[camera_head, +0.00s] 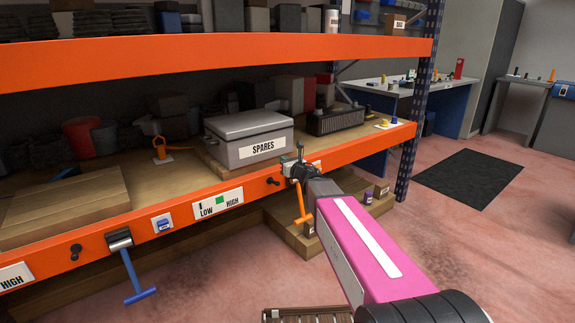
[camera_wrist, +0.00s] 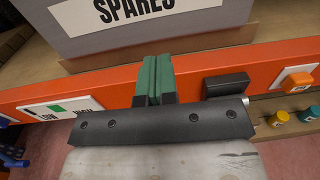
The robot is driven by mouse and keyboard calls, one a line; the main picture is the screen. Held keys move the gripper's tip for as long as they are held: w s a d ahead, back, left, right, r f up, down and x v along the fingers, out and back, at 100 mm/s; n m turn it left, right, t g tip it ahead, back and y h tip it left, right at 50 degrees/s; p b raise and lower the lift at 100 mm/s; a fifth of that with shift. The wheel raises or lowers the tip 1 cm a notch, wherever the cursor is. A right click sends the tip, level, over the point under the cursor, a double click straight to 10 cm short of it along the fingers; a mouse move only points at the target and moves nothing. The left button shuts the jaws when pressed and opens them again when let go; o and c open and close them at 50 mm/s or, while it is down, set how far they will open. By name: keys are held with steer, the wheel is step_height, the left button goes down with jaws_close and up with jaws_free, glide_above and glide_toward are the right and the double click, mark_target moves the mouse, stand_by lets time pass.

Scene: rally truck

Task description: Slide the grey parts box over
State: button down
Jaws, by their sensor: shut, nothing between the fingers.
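The grey parts box (camera_head: 245,127), with a closed lid and a white SPARES label, sits on the wooden shelf behind the orange front beam. Its front face and label fill the top of the wrist view (camera_wrist: 85,38). My gripper (camera_head: 299,152) is just in front of the beam, near the box's right front corner in the head view. In the wrist view its green fingertips (camera_wrist: 157,58) are together and empty, just below the box's lower front edge. I cannot tell whether they touch the box.
A dark ribbed case (camera_head: 336,120) stands right of the box. An orange hook-like item (camera_head: 159,146) on a white base stands to its left, and a flat wooden board (camera_head: 65,205) lies farther left. The orange beam (camera_head: 110,232) carries knobs, labels and a blue T-handle (camera_head: 131,275).

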mark_target(269, 152)
steer(key=x, duration=0.9)
steer(key=shift+w+a, duration=0.1)
steer(key=shift+w, duration=0.25)
steer(key=shift+x, duration=1.25)
steer(key=shift+s, duration=0.2)
